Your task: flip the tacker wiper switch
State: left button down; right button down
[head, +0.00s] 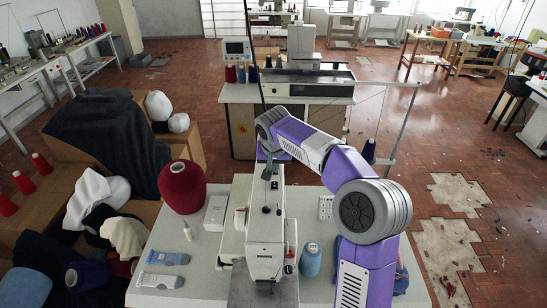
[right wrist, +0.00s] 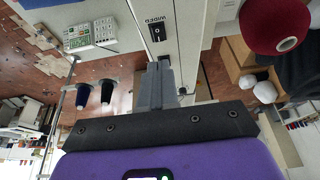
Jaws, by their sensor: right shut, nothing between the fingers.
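The tacker (head: 265,235) is a white sewing machine on the pale table in the middle of the head view. In the right wrist view its pale face (right wrist: 185,40) carries the wiper switch (right wrist: 157,32), a small black rocker with a white mark, beside a label reading WIPER. My right gripper (right wrist: 160,64) is shut and empty, its fingertips just short of the switch, apparently apart from it. My left gripper is out of view.
A second machine table (head: 290,93) stands behind. Boxes with dark cloth (head: 105,135) crowd the left.

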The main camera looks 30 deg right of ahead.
aim_at(275, 181)
jog(key=x, duration=0.5)
jog(key=shift+s+f+p, duration=0.2)
jog(key=shift+f+p, duration=0.1)
jog(key=shift+f, duration=0.1)
jog(key=shift+w+f, duration=0.25)
jog(key=shift+f, duration=0.35)
jog(key=shift+s, duration=0.1)
